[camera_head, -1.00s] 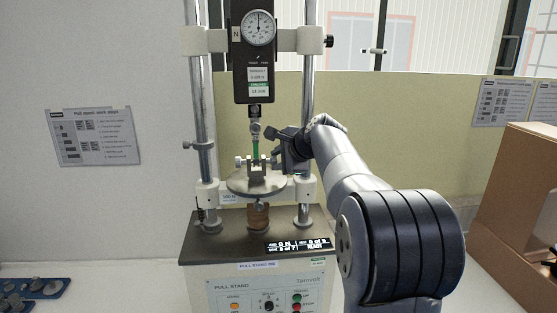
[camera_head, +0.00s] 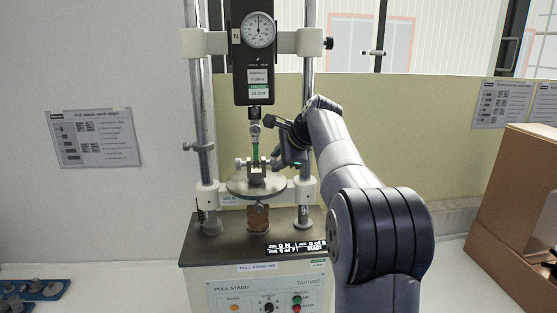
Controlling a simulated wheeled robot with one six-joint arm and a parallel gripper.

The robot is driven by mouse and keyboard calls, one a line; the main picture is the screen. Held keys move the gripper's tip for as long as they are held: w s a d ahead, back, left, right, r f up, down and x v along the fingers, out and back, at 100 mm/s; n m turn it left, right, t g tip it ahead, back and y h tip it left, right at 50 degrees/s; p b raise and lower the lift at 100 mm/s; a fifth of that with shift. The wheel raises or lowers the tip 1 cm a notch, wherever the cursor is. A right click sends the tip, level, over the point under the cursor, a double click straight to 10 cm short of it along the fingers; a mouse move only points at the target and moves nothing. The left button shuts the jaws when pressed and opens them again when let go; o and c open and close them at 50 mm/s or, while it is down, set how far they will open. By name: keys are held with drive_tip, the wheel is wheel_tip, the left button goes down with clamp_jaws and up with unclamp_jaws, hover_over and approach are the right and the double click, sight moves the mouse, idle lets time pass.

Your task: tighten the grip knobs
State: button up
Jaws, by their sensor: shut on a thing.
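The upper grip (camera_head: 255,127) hangs below the black force gauge (camera_head: 259,92) of the pull stand. A green specimen (camera_head: 256,150) runs from it down to the lower grip (camera_head: 257,170) on the round plate. A small knob (camera_head: 239,162) sticks out at the left of the lower grip. My gripper (camera_head: 269,121) reaches in from the right at the upper grip's height. It is shut on the upper grip's right-hand knob, which its fingers mostly hide.
Two steel columns (camera_head: 201,120) flank the grips. The round plate (camera_head: 245,188) lies below. Control buttons (camera_head: 297,300) are on the front panel. A blue tray (camera_head: 45,290) of metal parts is at the lower left, and a brown box (camera_head: 500,220) stands at the right.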

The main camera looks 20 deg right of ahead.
drive_tip(key=o, duration=1)
drive_tip(key=shift+a, duration=0.1)
drive_tip(key=b+v, duration=0.1)
drive_tip(key=v, duration=1)
drive_tip(key=p+x, duration=0.1)
drive_tip(key=x, duration=1)
